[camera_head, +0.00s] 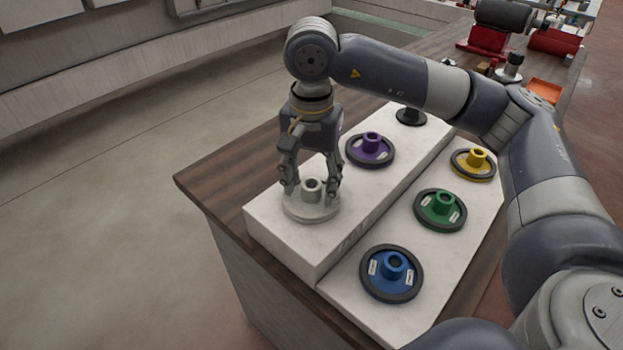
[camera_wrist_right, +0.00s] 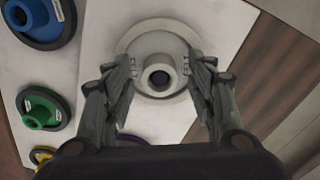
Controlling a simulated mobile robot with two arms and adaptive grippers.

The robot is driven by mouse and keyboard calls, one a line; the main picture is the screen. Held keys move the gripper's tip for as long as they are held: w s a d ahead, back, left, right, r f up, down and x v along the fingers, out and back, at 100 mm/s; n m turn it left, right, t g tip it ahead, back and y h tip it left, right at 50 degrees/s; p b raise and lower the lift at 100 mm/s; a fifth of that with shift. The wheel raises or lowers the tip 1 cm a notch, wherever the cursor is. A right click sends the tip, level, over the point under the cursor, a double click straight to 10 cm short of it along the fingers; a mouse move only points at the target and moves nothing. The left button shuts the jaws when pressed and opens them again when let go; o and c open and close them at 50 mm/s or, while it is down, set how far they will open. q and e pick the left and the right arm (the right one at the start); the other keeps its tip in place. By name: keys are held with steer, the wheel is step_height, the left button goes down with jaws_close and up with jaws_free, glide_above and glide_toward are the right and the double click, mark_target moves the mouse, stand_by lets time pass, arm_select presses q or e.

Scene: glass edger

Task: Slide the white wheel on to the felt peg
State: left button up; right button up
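The white wheel (camera_head: 311,205) lies flat near the front end of the raised white block, its hollow hub pointing up. It also shows in the right wrist view (camera_wrist_right: 160,50). My right gripper (camera_head: 312,190) points down over it, with a finger on each side of the hub. In the wrist view the fingers (camera_wrist_right: 160,80) stand apart with a gap to the hub. A dark round base with a short upright post (camera_head: 410,116) stands at the far end of the raised block, partly behind my arm; I cannot tell whether it is the felt peg. My left gripper is not in view.
A purple wheel (camera_head: 370,149) lies on the raised block beyond the white one. Blue (camera_head: 391,273), green (camera_head: 440,209) and yellow (camera_head: 473,164) wheels lie on the lower white slab (camera_head: 345,293) to the right. Red machines (camera_head: 484,46) and an orange tray (camera_head: 545,90) stand farther back.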

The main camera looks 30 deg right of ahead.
step_height(320, 180, up, 12)
stand_by(0.8)
stand_by(0.3)
steer(key=shift+a, duration=0.1)
